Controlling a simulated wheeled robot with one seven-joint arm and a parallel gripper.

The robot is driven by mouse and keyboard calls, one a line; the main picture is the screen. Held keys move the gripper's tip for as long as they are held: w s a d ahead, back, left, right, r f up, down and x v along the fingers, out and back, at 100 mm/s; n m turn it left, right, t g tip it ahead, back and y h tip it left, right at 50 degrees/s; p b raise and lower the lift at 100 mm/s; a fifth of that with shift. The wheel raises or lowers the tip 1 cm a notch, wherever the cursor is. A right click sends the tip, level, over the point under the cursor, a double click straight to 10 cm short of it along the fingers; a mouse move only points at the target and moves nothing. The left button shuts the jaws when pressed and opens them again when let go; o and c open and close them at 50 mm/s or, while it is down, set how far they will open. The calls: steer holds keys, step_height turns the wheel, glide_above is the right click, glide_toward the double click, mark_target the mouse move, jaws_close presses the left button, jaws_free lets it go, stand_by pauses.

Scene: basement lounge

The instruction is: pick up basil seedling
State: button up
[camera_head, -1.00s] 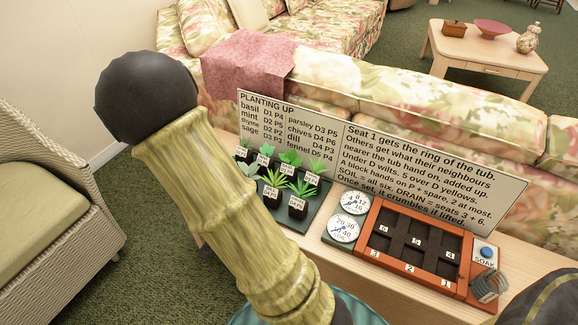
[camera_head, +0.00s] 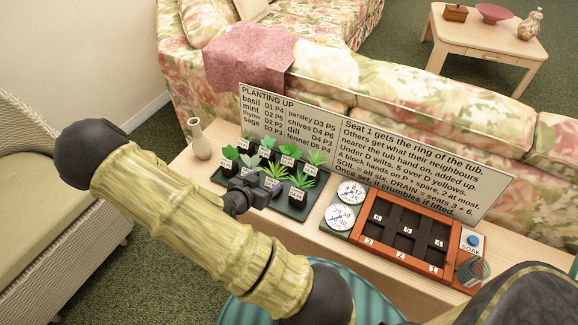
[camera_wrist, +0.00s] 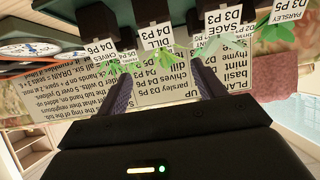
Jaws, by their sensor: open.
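Small potted seedlings with white labels stand in two rows on a dark tray (camera_head: 316,196) on the wooden console. Their labels are too small to read in the head view, so I cannot tell which is the basil seedling there. My gripper (camera_head: 266,187) is open at the tray's front edge, hiding part of the front row. In the wrist view the picture is upside down, and my open gripper (camera_wrist: 165,88) has nothing between its fingers. Labels there read chives (camera_wrist: 106,48), dill (camera_wrist: 154,38), sage (camera_wrist: 212,22) and parsley (camera_wrist: 288,10). No basil label is readable there.
A sign headed "Planting up" (camera_head: 400,150) stands behind the tray. Two dials (camera_head: 341,217) and an orange-framed planter (camera_head: 373,240) with numbered cells sit to the right, beside a soak button (camera_head: 473,241). A vase (camera_head: 199,140) stands left of the tray.

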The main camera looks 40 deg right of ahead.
steer(key=b, duration=0.2)
glide_toward(287, 164)
steer(key=x, duration=0.4)
steer(key=shift+s+d+f, duration=0.15)
steer(key=shift+s+f, duration=0.05)
steer(key=shift+f, duration=0.1)
steer(key=shift+w, duration=0.1)
steer(key=shift+d, duration=0.1)
steer(key=shift+b+x, duration=0.35)
steer(key=shift+x, duration=2.2)
steer(key=shift+w+r, duration=0.2)
steer(key=c, duration=1.1)
